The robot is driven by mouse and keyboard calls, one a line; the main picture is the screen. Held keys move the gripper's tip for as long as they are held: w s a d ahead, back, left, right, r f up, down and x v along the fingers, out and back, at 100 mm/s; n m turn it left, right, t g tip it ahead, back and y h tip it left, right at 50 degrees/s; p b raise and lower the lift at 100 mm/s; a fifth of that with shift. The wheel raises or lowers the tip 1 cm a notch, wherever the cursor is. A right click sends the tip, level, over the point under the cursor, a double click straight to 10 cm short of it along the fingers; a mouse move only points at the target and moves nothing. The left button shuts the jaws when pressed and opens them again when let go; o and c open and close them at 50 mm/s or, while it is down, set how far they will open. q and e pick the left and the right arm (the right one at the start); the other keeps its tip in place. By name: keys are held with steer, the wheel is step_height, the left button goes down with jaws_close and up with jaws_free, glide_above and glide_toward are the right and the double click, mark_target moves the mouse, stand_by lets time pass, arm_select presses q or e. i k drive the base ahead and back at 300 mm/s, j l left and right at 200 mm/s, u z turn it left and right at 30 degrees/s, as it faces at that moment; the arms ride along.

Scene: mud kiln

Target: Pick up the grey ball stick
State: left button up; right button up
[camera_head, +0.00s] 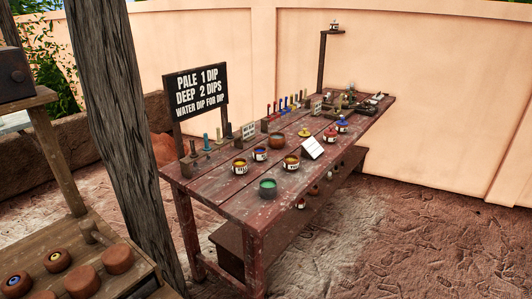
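A long red-brown wooden table (215,195) stands in the middle of the view. Several small upright sticks stand on its near left part, by the black sign: a dark one (193,148), a teal one (206,142) and a bluish-grey one (219,134). More coloured sticks (285,104) stand in a row along the back edge. They are too small for me to tell which is the grey ball stick. Neither of my grippers is in view.
Bowls and labelled pots, including a green-filled bowl (267,188), stand along the table's front. A white card (313,148) leans among them. A wooden post (125,130) rises at left, beside a bench with brown pots (85,281). Bare ground (400,240) lies clear at right.

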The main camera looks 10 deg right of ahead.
mark_target(229, 136)
steer(key=i+l+u, duration=0.1)
steer(key=l, duration=0.4)
steer(key=i+l+u, duration=0.1)
steer(key=l, duration=0.45)
steer(key=i+l+u, duration=0.1)
steer(key=l, duration=0.45)
steer(key=i+l+u, duration=0.1)
steer(key=l, duration=0.4)
steer(key=i, duration=0.1)
